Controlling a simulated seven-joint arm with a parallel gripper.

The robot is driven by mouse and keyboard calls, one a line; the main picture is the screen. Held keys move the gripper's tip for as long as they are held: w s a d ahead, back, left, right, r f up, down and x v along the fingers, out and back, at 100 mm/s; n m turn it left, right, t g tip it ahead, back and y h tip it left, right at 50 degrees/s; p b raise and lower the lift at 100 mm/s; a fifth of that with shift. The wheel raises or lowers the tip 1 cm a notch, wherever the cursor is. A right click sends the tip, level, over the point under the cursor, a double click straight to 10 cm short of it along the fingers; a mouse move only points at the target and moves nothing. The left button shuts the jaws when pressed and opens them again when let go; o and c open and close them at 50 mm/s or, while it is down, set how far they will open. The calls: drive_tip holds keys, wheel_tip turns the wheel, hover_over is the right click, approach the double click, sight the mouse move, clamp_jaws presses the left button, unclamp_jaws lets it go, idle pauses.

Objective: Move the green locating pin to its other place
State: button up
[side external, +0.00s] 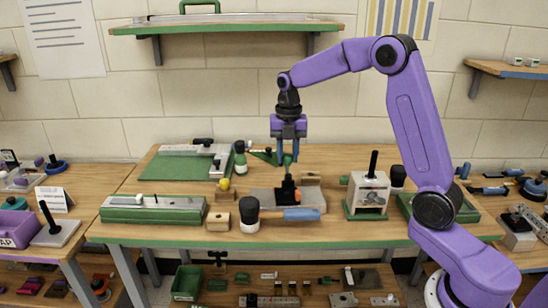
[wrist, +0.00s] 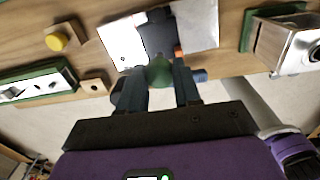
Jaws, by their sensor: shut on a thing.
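My gripper (side external: 287,161) hangs above the middle of the bench, pointing down. In the wrist view its two dark fingers (wrist: 160,80) are on either side of the green locating pin (wrist: 159,70), which they hold. The pin shows as a rounded green end; its lower part is hidden. In the side view the pin cannot be made out clearly. Below the gripper is a metal plate (side external: 262,196) with a black block (side external: 288,189) and an orange part (side external: 297,194) on it. The fingers appear apart from the block in the side view.
A blue handle (side external: 301,214) lies in front of the plate. Wooden blocks (side external: 218,221) and a yellow knob (side external: 224,184) are to its left, with a long green-based fixture (side external: 152,209) beyond. A boxy fixture with a black post (side external: 368,192) stands to the right.

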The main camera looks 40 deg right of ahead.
sight(287, 173)
drive_tip(key=shift+f, duration=2.85)
drive_tip(key=shift+f, duration=0.7)
drive_tip(key=shift+f, duration=1.15)
drive_tip(key=o, duration=0.9)
drive_tip(key=shift+o, duration=0.2)
